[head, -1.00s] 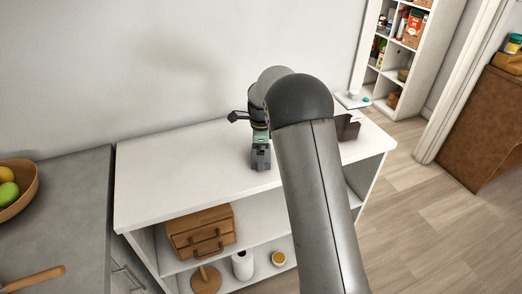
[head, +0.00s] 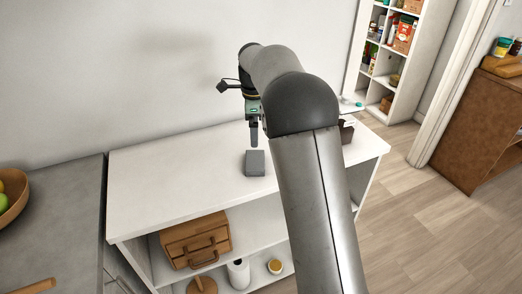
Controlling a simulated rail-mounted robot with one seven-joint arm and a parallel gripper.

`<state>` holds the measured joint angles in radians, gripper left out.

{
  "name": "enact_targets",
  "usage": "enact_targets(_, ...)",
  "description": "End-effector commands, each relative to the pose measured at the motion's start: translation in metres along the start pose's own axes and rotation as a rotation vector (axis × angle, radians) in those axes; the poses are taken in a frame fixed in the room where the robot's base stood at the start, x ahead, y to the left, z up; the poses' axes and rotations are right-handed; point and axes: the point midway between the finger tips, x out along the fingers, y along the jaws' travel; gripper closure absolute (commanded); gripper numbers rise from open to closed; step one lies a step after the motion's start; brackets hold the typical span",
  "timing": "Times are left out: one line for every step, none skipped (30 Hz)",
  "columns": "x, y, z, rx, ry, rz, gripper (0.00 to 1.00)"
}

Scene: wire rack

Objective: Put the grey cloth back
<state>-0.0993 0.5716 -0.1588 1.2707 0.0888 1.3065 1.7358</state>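The grey cloth (head: 254,163) is a small folded grey block lying on the white top of the shelf unit (head: 175,173), near its middle. The cloth is not in my gripper.
A dark brown holder (head: 346,130) stands at the right end of the top, partly hidden by my arm. A wooden drawer box (head: 195,240), a white roll (head: 238,272) and a small yellow-topped jar (head: 275,266) sit on lower shelves. The left part of the top is clear.

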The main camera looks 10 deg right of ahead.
Motion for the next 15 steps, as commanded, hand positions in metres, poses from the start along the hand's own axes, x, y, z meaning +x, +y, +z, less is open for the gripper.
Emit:
enact_targets(-0.002,0.0,0.0,0.0,0.0,-0.001,0.0)
enact_targets(-0.002,0.0,0.0,-0.001,0.0,-0.001,0.0)
enact_targets(-0.003,0.001,0.0,-0.006,-0.001,-0.001,0.0)
enact_targets(-0.004,0.004,-0.001,-0.017,-0.002,-0.001,0.0)
enact_targets(-0.006,0.007,-0.002,-0.036,-0.004,-0.001,0.0)
enact_targets(-0.009,0.015,-0.005,-0.075,-0.007,-0.001,0.0)
enact_targets(-0.012,0.023,-0.007,-0.116,-0.011,-0.003,0.0)
enact_targets(-0.015,0.033,-0.01,-0.17,-0.015,-0.005,0.0)
enact_targets(-0.019,0.051,-0.015,-0.258,-0.02,-0.007,0.0)
enact_targets(-0.021,0.066,-0.018,-0.336,-0.024,-0.01,0.0)
enact_targets(-0.024,0.084,-0.022,-0.421,-0.028,-0.013,0.0)
enact_targets(-0.025,0.109,-0.028,-0.547,-0.031,-0.019,0.0)
enact_targets(-0.025,0.129,-0.031,-0.645,-0.032,-0.023,0.0)
enact_targets(-0.023,0.15,-0.035,-0.744,-0.033,-0.028,0.0)
enact_targets(-0.02,0.177,-0.041,-0.876,-0.032,-0.034,0.0)
